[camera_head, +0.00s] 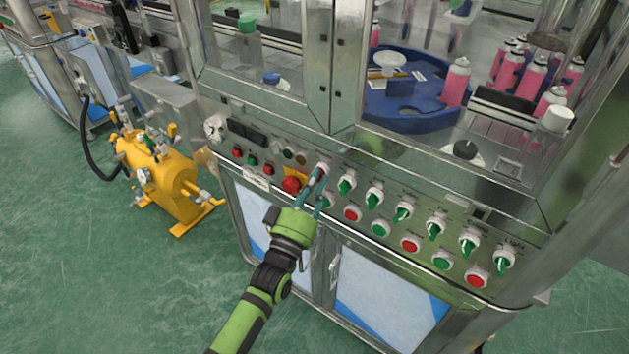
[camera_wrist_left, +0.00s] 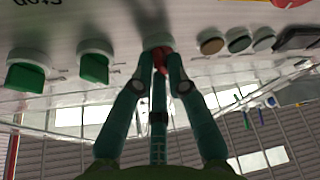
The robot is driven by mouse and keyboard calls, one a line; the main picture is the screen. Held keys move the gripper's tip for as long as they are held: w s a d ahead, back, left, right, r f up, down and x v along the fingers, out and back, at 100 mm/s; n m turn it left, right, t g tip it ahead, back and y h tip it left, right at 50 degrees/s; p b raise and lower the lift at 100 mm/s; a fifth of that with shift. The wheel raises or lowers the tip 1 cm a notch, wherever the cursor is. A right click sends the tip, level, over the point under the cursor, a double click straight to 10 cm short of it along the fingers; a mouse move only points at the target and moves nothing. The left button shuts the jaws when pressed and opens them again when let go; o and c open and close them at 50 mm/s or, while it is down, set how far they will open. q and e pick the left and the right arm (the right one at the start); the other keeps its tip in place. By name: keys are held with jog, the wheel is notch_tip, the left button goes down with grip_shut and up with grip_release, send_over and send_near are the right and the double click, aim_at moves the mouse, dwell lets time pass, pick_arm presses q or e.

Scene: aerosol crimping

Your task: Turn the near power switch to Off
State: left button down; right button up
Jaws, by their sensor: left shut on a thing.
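The near power switch is a small knob with a white collar (camera_head: 323,167) on the machine's front control panel, just right of the red emergency stop. In the left wrist view its red handle (camera_wrist_left: 161,58) shows between my fingertips. My left gripper (camera_head: 317,184) reaches up to the panel from below, its teal fingers shut on this knob. The left gripper (camera_wrist_left: 160,72) covers part of the knob in both views, so its exact angle is hard to read. My right gripper is not in view.
Green rotary knobs (camera_head: 374,196) run to the right along the panel, with red and green push buttons (camera_head: 411,244) below. The red emergency stop (camera_head: 291,184) sits close on the left. A yellow tank (camera_head: 160,178) stands on the green floor at left.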

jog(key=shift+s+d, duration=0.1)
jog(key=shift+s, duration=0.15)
pick_arm(q)
jog(key=c, duration=1.2)
grip_release()
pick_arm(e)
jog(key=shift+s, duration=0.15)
pick_arm(q)
jog(key=v, duration=1.2)
